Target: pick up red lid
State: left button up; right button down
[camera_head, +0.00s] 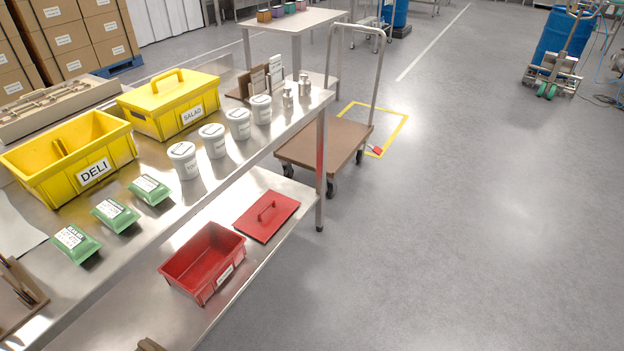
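The red lid (283,217) is a flat red plate with a raised bar handle on top. It lies on the lower steel shelf (243,281), near that shelf's far right end. An open, empty-looking red bin (188,277) with a white label stands just in front of it, to its lower left. The lid is off the bin and lies flat, handle up. Neither of my grippers shows in the head view.
The upper table (150,222) overhangs the lower shelf. It holds a yellow DELI bin (42,183), a lidded yellow SALAD bin (155,118), green packs (115,214) and white tubs (184,162). A table leg (321,180) and a cart (330,145) stand beyond the lid. The right floor is clear.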

aim_at(261, 220)
jog(key=i+l+z, duration=0.15)
jog(key=i+z, duration=0.25)
jog(key=i, duration=0.45)
jog(key=i+j+z, duration=0.1)
jog(key=i+z, duration=0.3)
jog(key=i, duration=0.45)
jog(key=i+u, duration=0.35)
jog(key=i, duration=0.15)
jog(key=i+l+u, duration=0.1)
jog(key=i+u, duration=0.25)
jog(key=i+l+u, duration=0.35)
jog(key=i, duration=0.2)
jog(key=i+j+u, duration=0.1)
jog(key=i+u, duration=0.15)
jog(key=u, duration=0.25)
jog(key=i+u, duration=0.2)
jog(key=u, duration=0.25)
jog(key=i+u, duration=0.25)
jog(key=u, duration=0.25)
